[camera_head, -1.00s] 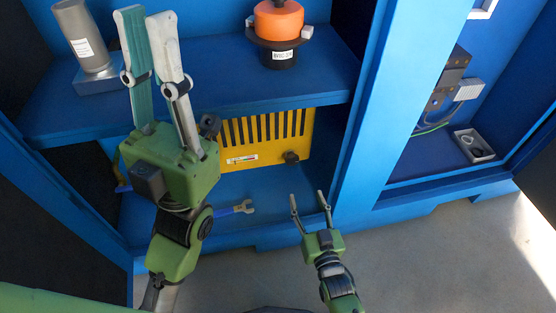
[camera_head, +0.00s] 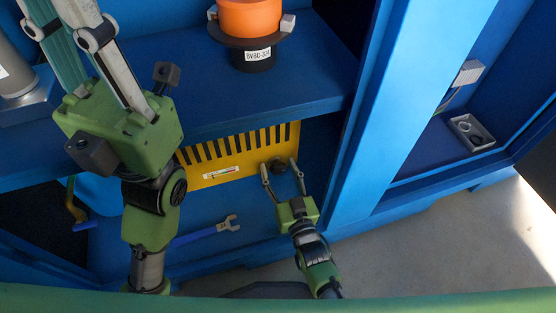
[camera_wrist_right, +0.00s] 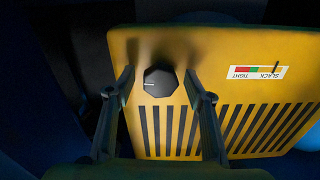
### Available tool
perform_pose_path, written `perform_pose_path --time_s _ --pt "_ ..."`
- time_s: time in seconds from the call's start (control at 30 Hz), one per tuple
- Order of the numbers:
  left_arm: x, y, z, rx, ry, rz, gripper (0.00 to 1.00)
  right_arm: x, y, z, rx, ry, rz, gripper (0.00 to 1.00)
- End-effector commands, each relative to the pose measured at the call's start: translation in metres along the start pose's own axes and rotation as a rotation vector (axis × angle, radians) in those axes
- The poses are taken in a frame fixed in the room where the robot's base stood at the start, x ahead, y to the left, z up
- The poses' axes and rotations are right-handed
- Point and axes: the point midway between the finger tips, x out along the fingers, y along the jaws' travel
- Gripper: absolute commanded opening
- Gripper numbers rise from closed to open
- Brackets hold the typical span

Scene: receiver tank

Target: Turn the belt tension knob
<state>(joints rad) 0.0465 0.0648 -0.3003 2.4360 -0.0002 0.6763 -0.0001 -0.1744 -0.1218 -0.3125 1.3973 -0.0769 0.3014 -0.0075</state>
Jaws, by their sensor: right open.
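The belt tension knob (camera_head: 279,165) is dark and sits at the lower right of a slotted yellow panel (camera_head: 236,161). In the right wrist view the knob (camera_wrist_right: 160,80) is faceted and black, with a small white mark on its left. A red, green and yellow TIGHT/SLACK gauge (camera_wrist_right: 257,71) has its pointer near SLACK. My right gripper (camera_head: 280,171) is open, its fingers on either side of the knob. The wrist view shows gaps between knob and fingers (camera_wrist_right: 158,78). My left gripper (camera_head: 75,40) is raised at the upper left, its fingertips outside the picture.
An orange-topped unit (camera_head: 250,20) and a grey cylinder (camera_head: 12,70) stand on the blue shelf (camera_head: 300,85) above the panel. A blue-handled wrench (camera_head: 210,229) lies on the lower floor of the cabinet. A blue post (camera_head: 385,130) stands right of my right gripper.

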Motion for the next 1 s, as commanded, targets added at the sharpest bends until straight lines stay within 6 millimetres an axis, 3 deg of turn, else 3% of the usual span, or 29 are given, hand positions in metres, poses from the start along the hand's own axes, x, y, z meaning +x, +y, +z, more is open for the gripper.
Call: perform_pose_path --time_s 0.33,0.5,1.0 --pt "0.0015 0.0002 -0.002 0.0 0.005 0.001 0.14 0.0002 -0.0012 0.0 0.0 0.0 0.0 0.48" --pt "0.0017 0.0 -0.0024 0.0 0.006 0.0 0.14 0.0003 -0.0012 0.0001 0.0 -0.001 0.0 0.1" --pt "0.0044 -0.002 0.0005 -0.002 -0.009 -0.011 0.14 0.0005 -0.0012 -0.0019 0.106 -0.002 -0.001 0.1"
